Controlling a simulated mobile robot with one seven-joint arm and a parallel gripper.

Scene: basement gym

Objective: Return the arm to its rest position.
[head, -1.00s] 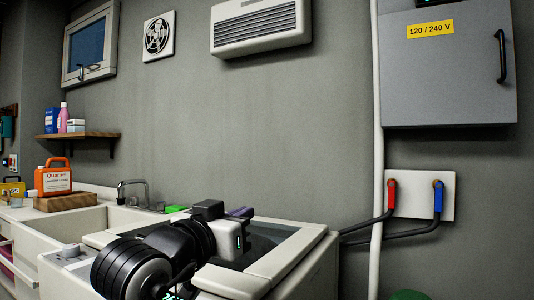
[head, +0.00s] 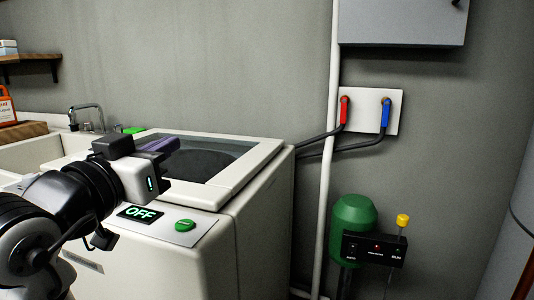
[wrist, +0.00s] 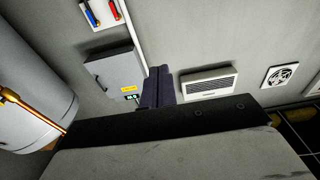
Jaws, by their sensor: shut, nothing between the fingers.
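My gripper (head: 160,145) is in front of and above the white washing machine (head: 228,222) at the left in the head view. Its dark purple fingers point away from me, over the machine's top. In the wrist view the fingers (wrist: 158,87) are together, with nothing between them. My arm is bent and comes in from the lower left of the head view. The machine's lid is closed, and its front panel has a lit OFF display (head: 139,212) and a green button (head: 186,226).
A sink with a faucet (head: 86,114) lies left of the machine. Right of it are a wall pipe (head: 327,180), red (head: 344,110) and blue (head: 385,112) valves, and a green tank (head: 353,222) with a black control box (head: 373,249). The wrist view shows a large white cylinder (wrist: 30,85).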

